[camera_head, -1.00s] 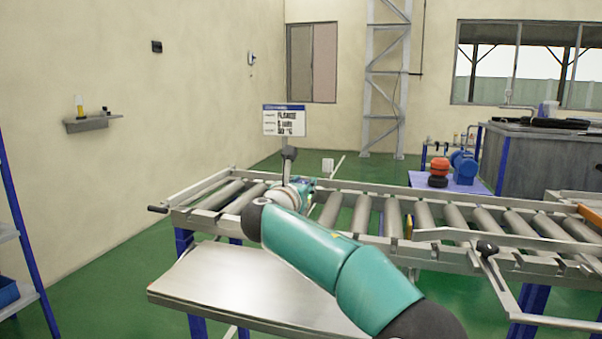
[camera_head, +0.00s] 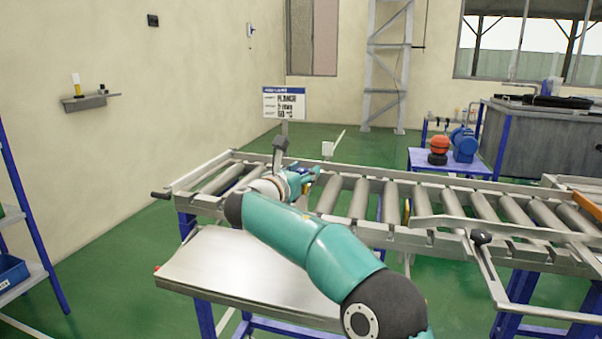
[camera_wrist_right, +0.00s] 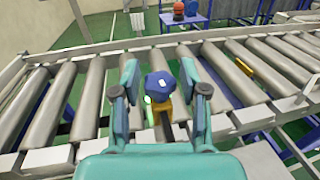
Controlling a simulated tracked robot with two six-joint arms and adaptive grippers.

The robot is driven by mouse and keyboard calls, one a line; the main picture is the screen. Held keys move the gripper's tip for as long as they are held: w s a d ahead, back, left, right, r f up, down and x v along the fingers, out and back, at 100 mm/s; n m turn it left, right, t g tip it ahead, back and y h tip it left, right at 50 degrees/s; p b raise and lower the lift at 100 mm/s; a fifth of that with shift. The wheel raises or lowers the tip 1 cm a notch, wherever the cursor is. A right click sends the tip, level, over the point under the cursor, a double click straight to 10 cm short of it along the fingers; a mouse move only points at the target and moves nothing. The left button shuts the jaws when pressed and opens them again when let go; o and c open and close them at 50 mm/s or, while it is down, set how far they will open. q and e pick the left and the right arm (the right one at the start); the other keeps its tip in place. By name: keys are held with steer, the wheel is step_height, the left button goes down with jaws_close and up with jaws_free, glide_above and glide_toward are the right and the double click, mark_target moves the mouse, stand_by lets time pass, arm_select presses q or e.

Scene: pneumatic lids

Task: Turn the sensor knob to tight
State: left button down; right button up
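A blue faceted knob (camera_wrist_right: 159,86) with a white mark on top shows in the right wrist view. It sits above a yellow part (camera_wrist_right: 164,112), with a small glowing green part (camera_wrist_right: 147,100) at its lower left. My right gripper (camera_wrist_right: 160,74) is open, with one finger on each side of the knob in the picture. Gaps show between the fingers and the knob; I cannot tell how far below them it is. In the head view my right gripper (camera_head: 305,177) is small at the conveyor's left part, and the knob cannot be made out there. My left gripper is not in view.
A roller conveyor (camera_head: 360,196) runs across the scene. A bare metal table (camera_head: 225,265) is in front. Blue and red equipment (camera_head: 463,144) stands on a stand behind the conveyor.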

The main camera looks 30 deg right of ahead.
steer(key=shift+o, duration=0.3)
steer(key=shift+a, duration=0.2)
steer(key=v, duration=1.1)
steer(key=shift+s+a, duration=0.2)
steer(key=shift+a, duration=0.1)
steer(key=shift+f, duration=0.1)
